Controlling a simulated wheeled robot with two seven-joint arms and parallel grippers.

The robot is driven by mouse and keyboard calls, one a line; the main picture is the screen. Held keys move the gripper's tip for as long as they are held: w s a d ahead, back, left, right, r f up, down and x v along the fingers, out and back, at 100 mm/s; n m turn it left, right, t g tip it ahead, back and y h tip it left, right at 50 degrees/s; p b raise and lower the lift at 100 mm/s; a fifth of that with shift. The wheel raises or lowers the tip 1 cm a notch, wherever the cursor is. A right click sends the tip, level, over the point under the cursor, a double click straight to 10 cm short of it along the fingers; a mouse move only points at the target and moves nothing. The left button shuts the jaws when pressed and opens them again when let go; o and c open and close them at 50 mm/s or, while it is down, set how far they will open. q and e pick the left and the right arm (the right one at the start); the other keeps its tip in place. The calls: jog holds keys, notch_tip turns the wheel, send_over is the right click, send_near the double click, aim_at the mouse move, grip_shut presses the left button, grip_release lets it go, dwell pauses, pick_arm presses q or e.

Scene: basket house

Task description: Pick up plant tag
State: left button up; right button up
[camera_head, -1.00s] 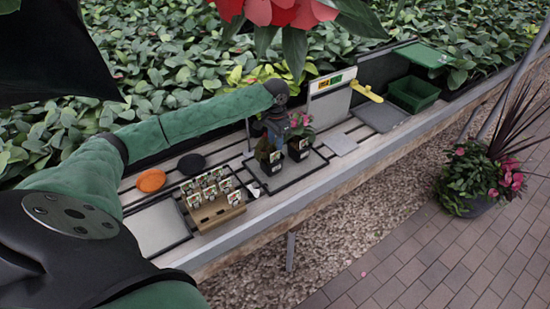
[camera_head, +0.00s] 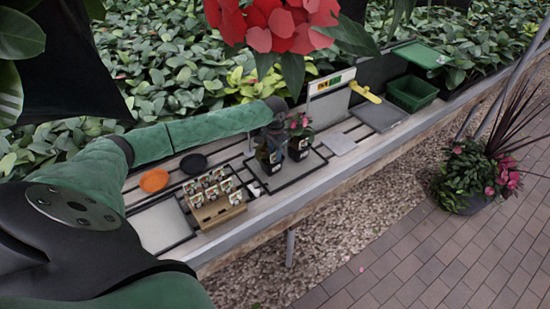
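Several small plant tags (camera_head: 213,185) with pictures stand in a light wooden rack (camera_head: 222,215) on the bench, left of centre. A small white piece (camera_head: 254,188) lies to the right of the rack; I cannot tell if it is a tag. My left gripper (camera_head: 274,143) points down at the two dark potted plants, over the left pot (camera_head: 269,160) and just left of the right pot (camera_head: 299,148). Its fingers are dark and small against the plants, so their opening and any contact are unclear. My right gripper is not in view.
An orange dish (camera_head: 153,180) and a black dish (camera_head: 193,163) lie behind the rack. A grey panel (camera_head: 328,103), a yellow-handled tool (camera_head: 366,93) and a green bin (camera_head: 413,93) are farther right. A grey plate (camera_head: 160,226) lies left of the rack.

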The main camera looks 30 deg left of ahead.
pick_arm(q)
jog(key=shift+f, duration=0.3)
grip_shut()
jog(key=shift+r, duration=0.1)
